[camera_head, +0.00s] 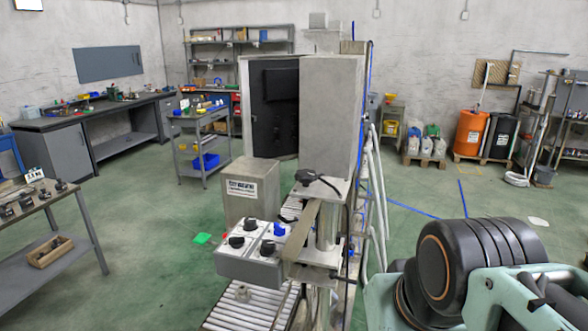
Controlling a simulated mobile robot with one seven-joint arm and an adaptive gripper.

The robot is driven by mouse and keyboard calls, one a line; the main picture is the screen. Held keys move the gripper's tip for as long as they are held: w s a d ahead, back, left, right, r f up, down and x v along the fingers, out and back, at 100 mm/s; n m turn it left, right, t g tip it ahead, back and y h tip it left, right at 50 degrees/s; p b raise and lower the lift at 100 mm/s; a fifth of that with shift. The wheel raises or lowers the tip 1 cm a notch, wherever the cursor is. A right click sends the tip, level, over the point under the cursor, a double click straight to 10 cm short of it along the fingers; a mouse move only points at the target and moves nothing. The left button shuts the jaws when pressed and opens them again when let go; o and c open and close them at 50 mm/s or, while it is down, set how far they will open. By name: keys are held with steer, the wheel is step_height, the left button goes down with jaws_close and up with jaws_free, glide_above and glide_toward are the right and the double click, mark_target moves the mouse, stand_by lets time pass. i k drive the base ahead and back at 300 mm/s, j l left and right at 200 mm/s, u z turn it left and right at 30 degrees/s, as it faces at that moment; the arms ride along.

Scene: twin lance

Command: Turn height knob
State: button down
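A grey machine with a tall metal housing (331,115) stands mid-picture over a roller conveyor (240,311). A black handle-like knob (317,180) sits on a plate below the housing, on top of a metal column (326,226). A grey control box (246,268) at the front carries black knobs (268,248), a blue knob (279,229) and a small red button (225,236). I cannot tell which of these is the height knob. My arm fills the lower right, apart from the machine in the picture. My gripper's fingers do not show.
A grey box with a label (251,192) stands behind the control box. A table with small parts (40,200) is at the left and a tool cart (202,130) behind. Pale hoses (379,200) run down the machine's right side. Green floor is open left of the conveyor.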

mark_target(306, 176)
steer(key=z, duration=0.6)
steer(key=i+l+z, duration=0.2)
steer(key=l, duration=0.25)
steer(key=i+l+z, duration=0.2)
steer(key=l, duration=0.25)
steer(key=i+l+z, duration=0.2)
steer(key=l, duration=0.2)
steer(key=i+l+u, duration=0.15)
steer(key=i, duration=0.35)
steer(key=i+l+u, duration=0.15)
steer(key=i, duration=0.35)
steer(key=i+u, duration=0.2)
steer(key=u, duration=0.15)
steer(key=i+u, duration=0.35)
steer(key=i+l+u, duration=0.1)
steer(key=u, duration=0.2)
steer(key=i+u, duration=0.15)
steer(key=u, duration=0.25)
steer(key=i+u, duration=0.15)
steer(key=u, duration=0.25)
steer(key=i+u, duration=0.1)
steer(key=u, duration=0.3)
steer(key=i+j+u, duration=0.1)
steer(key=u, duration=0.25)
steer(key=i+u, duration=0.1)
steer(key=u, duration=0.3)
steer(key=i+j+u, duration=0.1)
steer(key=u, duration=0.25)
